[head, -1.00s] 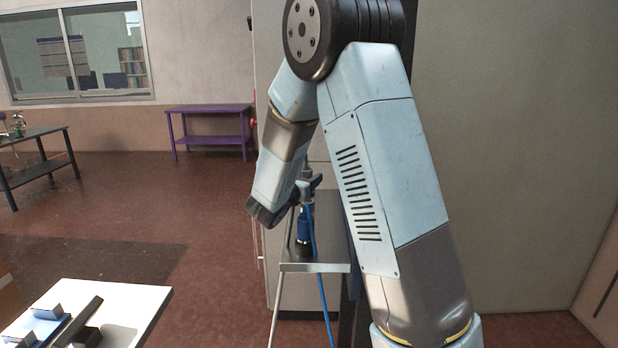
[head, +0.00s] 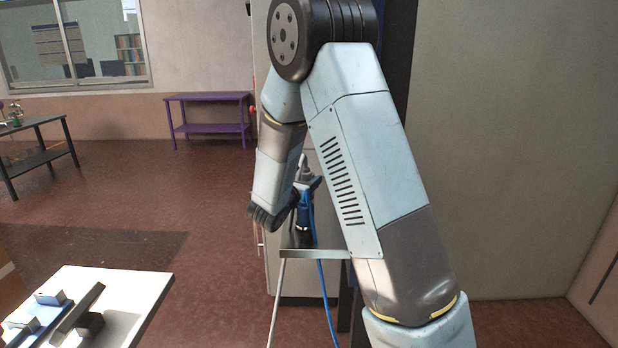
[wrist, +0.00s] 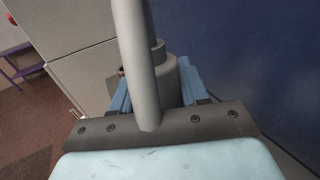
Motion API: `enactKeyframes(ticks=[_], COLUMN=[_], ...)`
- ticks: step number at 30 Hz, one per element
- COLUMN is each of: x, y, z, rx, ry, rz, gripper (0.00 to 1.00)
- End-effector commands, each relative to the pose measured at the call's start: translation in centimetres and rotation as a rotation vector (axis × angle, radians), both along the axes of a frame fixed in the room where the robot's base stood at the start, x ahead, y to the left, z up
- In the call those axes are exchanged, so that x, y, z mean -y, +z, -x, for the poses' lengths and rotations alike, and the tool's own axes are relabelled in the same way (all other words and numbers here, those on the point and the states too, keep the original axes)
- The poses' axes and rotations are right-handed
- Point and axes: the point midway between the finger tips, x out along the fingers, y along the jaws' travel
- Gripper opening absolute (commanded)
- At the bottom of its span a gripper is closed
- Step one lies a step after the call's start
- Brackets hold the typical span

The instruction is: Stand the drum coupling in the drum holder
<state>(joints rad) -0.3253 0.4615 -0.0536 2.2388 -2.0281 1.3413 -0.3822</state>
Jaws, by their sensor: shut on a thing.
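My gripper (wrist: 156,90) is shut on the drum coupling, a grey stepped cylinder (wrist: 172,85) between two blue fingers in the wrist view. A grey rod (wrist: 136,55) rises in front of it; whether it is part of the coupling I cannot tell. In the head view a grey top (head: 303,168) shows above the blue piece at my gripper, left of my big arm link. A blue and black upright body (head: 304,215) is just below, with a blue hose (head: 322,275) hanging down. I cannot tell which part is the drum holder; my arm hides much there.
A metal-edged stand (head: 312,254) is beneath the gripper, beside a tall pale cabinet (head: 262,75). A white table (head: 125,290) with dark fixtures is at lower left. A purple table (head: 208,98) and a dark bench (head: 40,130) stand farther back. The floor between is clear.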

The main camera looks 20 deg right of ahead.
Motion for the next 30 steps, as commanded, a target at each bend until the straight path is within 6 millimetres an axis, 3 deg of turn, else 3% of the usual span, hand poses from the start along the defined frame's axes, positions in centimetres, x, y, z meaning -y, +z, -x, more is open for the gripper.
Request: enactKeyframes(ticks=[21, 30], x=[-0.1, -0.1], y=[-3.3, -3.9], z=[0.0, 0.0], rx=[-0.001, 0.0], ry=[0.001, 0.001], rz=[0.001, 0.0], gripper=[0.09, 0.09])
